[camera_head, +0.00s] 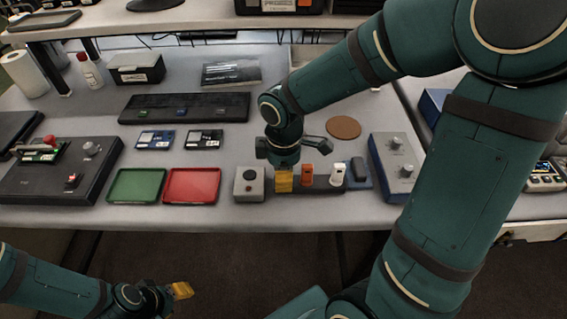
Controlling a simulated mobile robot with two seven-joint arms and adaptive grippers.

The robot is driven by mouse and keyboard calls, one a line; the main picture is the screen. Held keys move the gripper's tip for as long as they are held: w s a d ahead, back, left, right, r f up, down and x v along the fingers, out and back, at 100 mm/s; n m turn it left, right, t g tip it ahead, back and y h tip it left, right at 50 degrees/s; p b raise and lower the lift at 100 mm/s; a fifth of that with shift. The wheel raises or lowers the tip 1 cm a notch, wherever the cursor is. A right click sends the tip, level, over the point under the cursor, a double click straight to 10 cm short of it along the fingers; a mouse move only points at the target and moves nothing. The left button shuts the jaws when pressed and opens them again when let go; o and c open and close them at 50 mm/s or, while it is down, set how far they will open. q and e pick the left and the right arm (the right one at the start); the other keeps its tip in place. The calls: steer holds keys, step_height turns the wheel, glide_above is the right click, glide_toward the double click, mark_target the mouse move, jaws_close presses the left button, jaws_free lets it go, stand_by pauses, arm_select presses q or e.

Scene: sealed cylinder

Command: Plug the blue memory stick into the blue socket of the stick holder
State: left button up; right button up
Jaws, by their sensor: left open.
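An orange stick (307,174) and a white stick (338,174) stand upright on a low dark block (322,187) near the table's front edge. My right gripper (284,181) points down at the left end of this block, left of the orange stick. Its yellow fingertips look close together; whether they hold anything is hidden. I cannot make out the blue memory stick. A long dark panel (225,108) farther back has small blue and green marks; I cannot tell whether it is the stick holder. My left gripper (181,290) is open, low in front of the table, far from the sticks.
A grey button box (249,184) stands just left of my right gripper. Red (192,186) and green (137,186) trays lie farther left. A grey box with knobs (394,166) stands right of the sticks, and a brown disc (343,127) lies behind them.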

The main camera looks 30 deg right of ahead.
step_height(320, 180, up, 12)
steer(key=shift+f, duration=0.1)
stand_by(0.8)
